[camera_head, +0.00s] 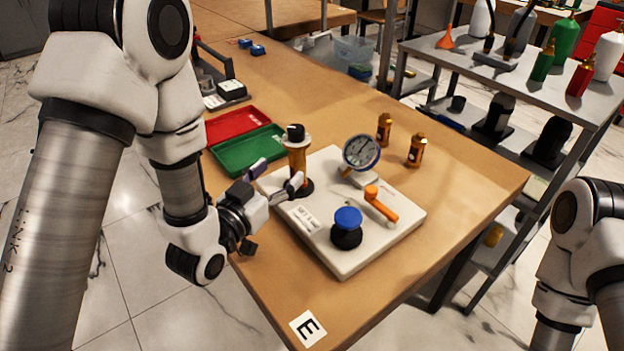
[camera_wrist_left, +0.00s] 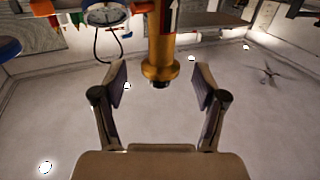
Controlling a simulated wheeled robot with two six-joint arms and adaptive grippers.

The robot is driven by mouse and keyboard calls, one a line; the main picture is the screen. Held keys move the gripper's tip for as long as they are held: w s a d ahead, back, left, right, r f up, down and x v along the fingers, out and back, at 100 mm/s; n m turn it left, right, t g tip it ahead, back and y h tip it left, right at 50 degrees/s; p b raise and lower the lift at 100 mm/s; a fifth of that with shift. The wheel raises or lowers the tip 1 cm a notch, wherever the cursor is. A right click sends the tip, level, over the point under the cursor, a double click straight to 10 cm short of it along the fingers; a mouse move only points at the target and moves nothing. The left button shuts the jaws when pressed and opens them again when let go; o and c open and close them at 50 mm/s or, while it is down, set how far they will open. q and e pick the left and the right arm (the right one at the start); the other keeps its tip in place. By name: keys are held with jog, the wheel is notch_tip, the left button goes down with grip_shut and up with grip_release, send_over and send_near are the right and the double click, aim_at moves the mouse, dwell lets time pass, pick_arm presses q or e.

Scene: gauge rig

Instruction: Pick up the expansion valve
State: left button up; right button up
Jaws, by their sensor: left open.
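The brass-orange column (camera_head: 297,163) with a pale collar and black cap stands upright on the white gauge board (camera_head: 355,248); I take it for the expansion valve. My left gripper (camera_head: 276,175) is open beside it, on the near left side, with its fingers pointing toward it. In the left wrist view the brass body (camera_wrist_left: 160,45) appears inverted, between and beyond the spread fingertips (camera_wrist_left: 160,78). I see no clear contact with either finger. Part of my right arm shows at the right of the head view, but its gripper is out of frame.
On the board are a round gauge (camera_head: 361,152), an orange lever (camera_head: 379,203) and a blue knob (camera_head: 347,218). Two amber canisters (camera_head: 384,128) (camera_head: 416,150) stand behind. Green (camera_head: 247,150) and red (camera_head: 237,124) trays lie left. The table's right side is clear.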

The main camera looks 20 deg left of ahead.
aim_at(291, 159)
pick_arm(q)
jog(key=shift+w+a+r, duration=0.1)
jog(key=shift+a+r, duration=0.05)
jog(key=shift+r, duration=0.05)
jog(key=x, duration=0.7)
jog(key=shift+w+f+p, duration=0.15)
jog(key=shift+w+p, duration=0.15)
jog(key=shift+p, duration=0.1)
grip_shut()
